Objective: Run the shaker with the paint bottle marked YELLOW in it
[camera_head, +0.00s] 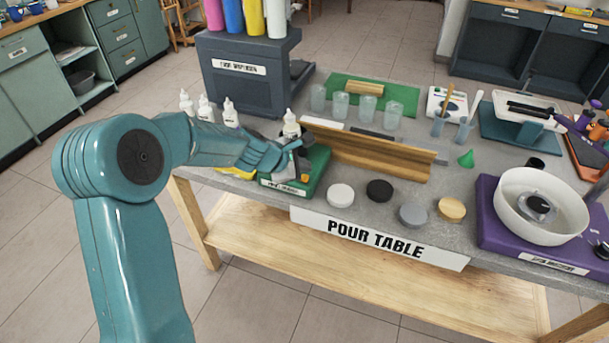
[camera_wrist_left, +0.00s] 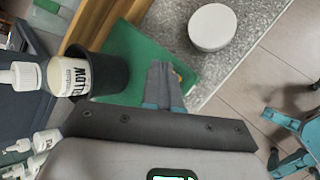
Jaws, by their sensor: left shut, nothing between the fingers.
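The green shaker (camera_head: 313,172) stands at the left front of the pour table, with a label on its front; its green top (camera_wrist_left: 125,45) shows in the left wrist view. A white paint bottle (camera_head: 291,127) stands in the shaker's dark cup (camera_wrist_left: 108,77). In the left wrist view this bottle's label (camera_wrist_left: 75,76) is upside down and appears to read YELLOW. My left gripper (camera_head: 298,146) is shut and empty over the shaker, beside the cup; its fingers (camera_wrist_left: 164,80) are together in the left wrist view. My right gripper is not in view.
Several white bottles (camera_head: 207,107) stand left of the shaker. A wooden trough (camera_head: 370,151) runs right of it. Round pucks, including a white one (camera_head: 341,194), line the front edge. A purple base with a white bowl (camera_head: 520,225) stands at the right.

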